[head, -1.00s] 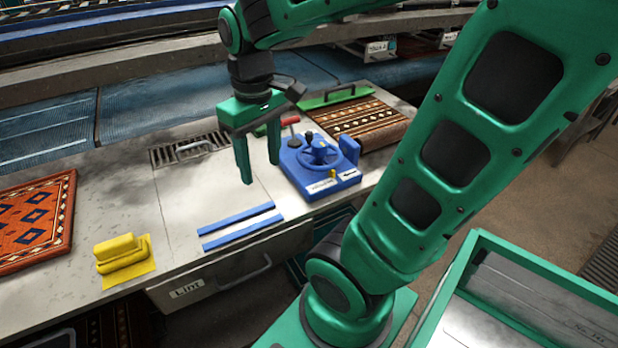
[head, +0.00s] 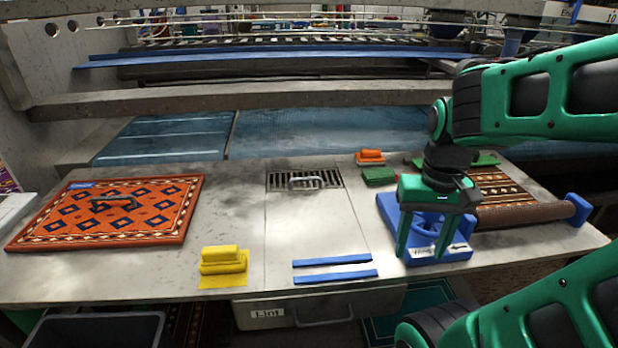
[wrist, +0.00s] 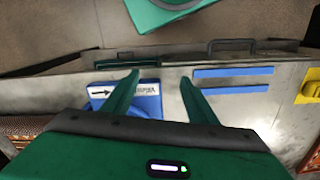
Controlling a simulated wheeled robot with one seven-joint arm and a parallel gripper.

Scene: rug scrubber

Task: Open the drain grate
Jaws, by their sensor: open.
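The drain grate (head: 285,180) is a dark slotted metal panel set into the worktop near its back middle. A light metal handle (head: 308,182) stands on it, and the grate lies flat in the worktop. The wrist view does not show the grate. My gripper (head: 428,254) is open with its fingers pointing down, in front of the blue device (head: 453,252) at the right of the worktop. It is well to the right of the grate and nearer the front edge. In the wrist view nothing is between the fingers (wrist: 158,78).
Two blue strips (head: 335,277) lie in front of the grate. A yellow block (head: 222,262) and an orange patterned rug (head: 150,212) are to the left. Orange (head: 370,156) and green (head: 378,175) brushes stand right of the grate. A lint drawer (head: 340,305) is below the worktop.

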